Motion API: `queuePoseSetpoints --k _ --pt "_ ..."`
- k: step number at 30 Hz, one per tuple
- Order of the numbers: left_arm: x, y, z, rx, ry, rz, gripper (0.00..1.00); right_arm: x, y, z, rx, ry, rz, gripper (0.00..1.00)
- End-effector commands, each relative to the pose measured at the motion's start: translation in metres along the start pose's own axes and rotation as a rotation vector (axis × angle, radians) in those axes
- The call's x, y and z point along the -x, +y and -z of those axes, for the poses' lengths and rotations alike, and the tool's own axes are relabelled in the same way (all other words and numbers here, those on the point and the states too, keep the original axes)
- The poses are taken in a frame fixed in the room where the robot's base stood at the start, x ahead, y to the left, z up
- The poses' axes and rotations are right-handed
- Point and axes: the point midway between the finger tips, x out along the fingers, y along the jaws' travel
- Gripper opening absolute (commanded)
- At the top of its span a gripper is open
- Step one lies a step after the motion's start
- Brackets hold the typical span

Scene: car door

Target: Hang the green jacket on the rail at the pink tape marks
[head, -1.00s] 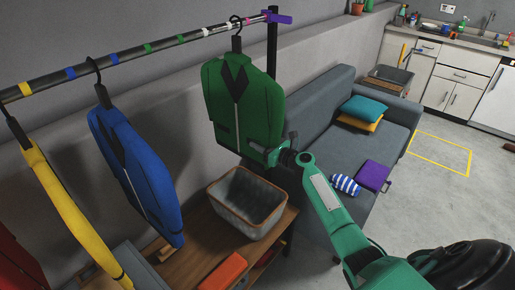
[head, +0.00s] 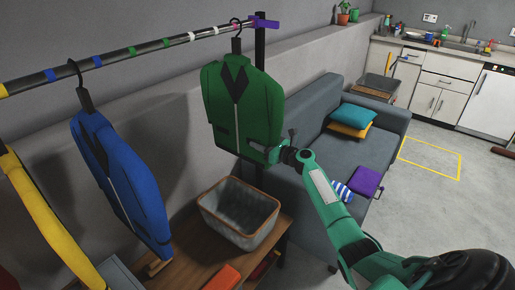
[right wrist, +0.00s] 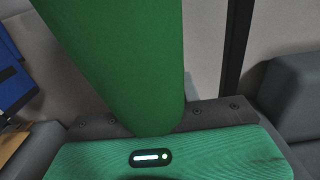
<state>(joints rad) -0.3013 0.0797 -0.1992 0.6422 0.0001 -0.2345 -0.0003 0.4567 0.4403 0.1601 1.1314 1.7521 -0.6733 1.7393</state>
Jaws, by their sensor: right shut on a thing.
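The green jacket (head: 262,105) hangs upright from a dark hanger (head: 237,45) near the far end of the rail (head: 120,57). The hanger's hook is at the rail beside the pink tape (head: 239,27); I cannot tell whether it bears on the rail. My right gripper (head: 275,154) is shut on the jacket's lower right edge. In the right wrist view the green jacket (right wrist: 125,65) fills the middle and hides the fingertips. My left gripper is not in view.
A blue jacket (head: 122,180) and a yellow garment (head: 45,220) hang further left. A purple cap (head: 265,23) ends the rail at a dark post. A grey bin (head: 240,212) stands on a wooden bench below. A grey sofa (head: 315,125) is behind my right arm.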

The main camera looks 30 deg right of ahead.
Motion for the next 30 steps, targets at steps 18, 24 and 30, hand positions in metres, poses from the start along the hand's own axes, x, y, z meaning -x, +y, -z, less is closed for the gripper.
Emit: queuePoseSetpoints --k 18,24,30 --pt "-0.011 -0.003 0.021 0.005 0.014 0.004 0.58 0.000 -0.031 -0.002 0.001 -0.004 0.000 0.00" --pt "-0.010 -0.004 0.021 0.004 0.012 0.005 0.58 0.000 -0.032 -0.003 0.000 -0.004 0.000 0.00" --pt "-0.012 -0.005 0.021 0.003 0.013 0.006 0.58 0.000 -0.031 0.000 -0.001 -0.004 0.000 0.00"
